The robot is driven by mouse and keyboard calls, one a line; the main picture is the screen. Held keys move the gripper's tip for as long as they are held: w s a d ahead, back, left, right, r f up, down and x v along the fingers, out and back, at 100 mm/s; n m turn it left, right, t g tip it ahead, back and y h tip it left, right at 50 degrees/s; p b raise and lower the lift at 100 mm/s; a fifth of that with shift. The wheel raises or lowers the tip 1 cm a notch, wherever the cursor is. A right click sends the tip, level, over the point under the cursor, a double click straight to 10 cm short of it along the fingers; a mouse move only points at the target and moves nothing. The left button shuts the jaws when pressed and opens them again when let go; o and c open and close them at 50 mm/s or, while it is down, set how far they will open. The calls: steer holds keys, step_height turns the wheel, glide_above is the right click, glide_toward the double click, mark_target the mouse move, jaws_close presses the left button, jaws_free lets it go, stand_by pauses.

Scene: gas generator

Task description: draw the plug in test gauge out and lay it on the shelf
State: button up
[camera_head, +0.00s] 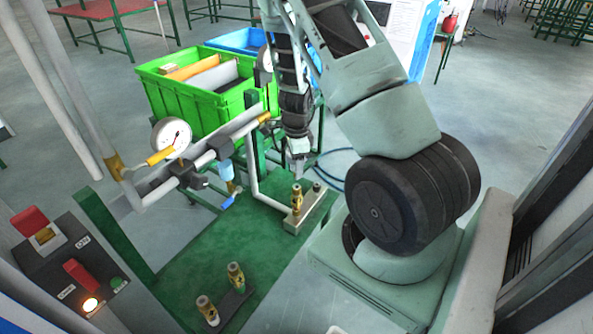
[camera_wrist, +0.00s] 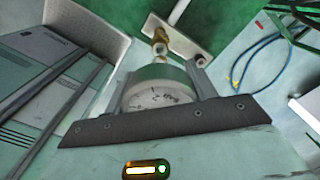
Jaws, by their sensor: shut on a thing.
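My gripper (camera_head: 298,172) is above the small metal block (camera_head: 318,212) at the right edge of the green surface (camera_head: 195,260). In the wrist view, my gripper (camera_wrist: 160,90) is shut on the test gauge (camera_wrist: 158,98), whose round white dial faces the camera between the fingers. A brass fitting (camera_wrist: 160,42) lies beyond the gauge, in line with it, over the block's pale top (camera_wrist: 186,44). The brass fitting on the block also shows in the head view (camera_head: 297,200). Whether the gauge's stem is still seated in it is hidden.
A pipe run with a white dial gauge (camera_head: 172,137) stands left of my gripper. A green crate (camera_head: 200,110) is behind it. Two brass fittings (camera_head: 236,275) stand at the front. A switch box (camera_head: 70,265) is at left. Blue hoses (camera_wrist: 255,60) lie on the floor.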

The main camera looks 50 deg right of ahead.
steer(key=shift+r+p, duration=1.4)
steer(key=shift+r, duration=0.1)
